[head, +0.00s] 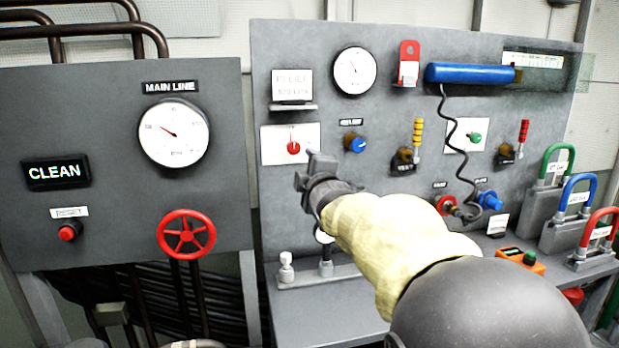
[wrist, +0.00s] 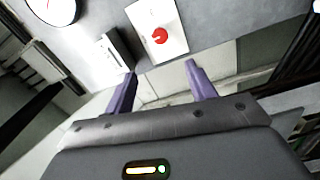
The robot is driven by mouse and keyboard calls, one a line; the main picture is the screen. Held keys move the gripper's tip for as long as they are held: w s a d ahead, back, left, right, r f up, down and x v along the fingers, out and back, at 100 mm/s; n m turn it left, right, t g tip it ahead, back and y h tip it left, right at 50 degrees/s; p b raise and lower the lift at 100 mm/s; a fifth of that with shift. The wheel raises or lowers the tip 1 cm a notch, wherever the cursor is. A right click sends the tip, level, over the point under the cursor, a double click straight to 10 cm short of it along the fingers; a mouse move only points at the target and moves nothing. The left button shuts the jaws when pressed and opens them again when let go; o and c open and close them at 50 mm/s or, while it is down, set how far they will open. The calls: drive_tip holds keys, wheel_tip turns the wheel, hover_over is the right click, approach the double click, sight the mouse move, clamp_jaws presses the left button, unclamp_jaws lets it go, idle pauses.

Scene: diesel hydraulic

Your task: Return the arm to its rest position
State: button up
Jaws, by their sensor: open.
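My gripper (head: 312,168) is in front of the right grey panel in the head view, at the end of my arm, which reaches in from the lower right. In the wrist view its two purple fingers (wrist: 160,88) stand apart with nothing between them. A red knob on a white plate (head: 293,147) is on the panel just above and left of the gripper. This red knob also shows beyond the fingers in the wrist view (wrist: 160,35). The gripper appears apart from the panel. My arm hides part of the panel's lower middle and the shelf.
The left panel holds a main line gauge (head: 174,133), a red handwheel (head: 186,234) and a CLEAN display (head: 56,172). The right panel carries a blue cylinder (head: 470,74) with a coiled cord and several levers. Coloured padlocks (head: 598,238) and an orange box (head: 520,260) stand on the shelf.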

drive_tip(key=shift+s, duration=0.25)
drive_tip(key=shift+d, duration=0.1)
drive_tip(key=s+d+f+m+g+h, duration=0.1)
drive_tip(key=s+d+f+m+g, duration=0.2)
drive_tip(key=f, duration=0.4)
drive_tip(key=s+d+f+m+g+h, duration=0.2)
drive_tip(key=s+d+f+m, duration=0.15)
drive_tip(key=d+f, duration=0.35)
drive_tip(key=s+d+f+m+g+h, duration=0.1)
drive_tip(key=s+d+f+m+g, duration=0.2)
drive_tip(key=f, duration=0.5)
drive_tip(key=s+d+f+m+g+h, duration=0.1)
drive_tip(key=s+d+f+m+g, duration=0.2)
drive_tip(key=s+f+m, duration=0.5)
drive_tip(key=s+d+f+m+g, duration=0.25)
drive_tip(key=s+f+g, duration=0.2)
drive_tip(key=s, duration=0.75)
wheel_tip(320, 180, up, 14)
drive_tip(key=p, duration=1.4)
drive_tip(key=shift+f+n+t, duration=0.25)
drive_tip(key=shift+n+t, duration=0.1)
drive_tip(key=shift+n, duration=0.05)
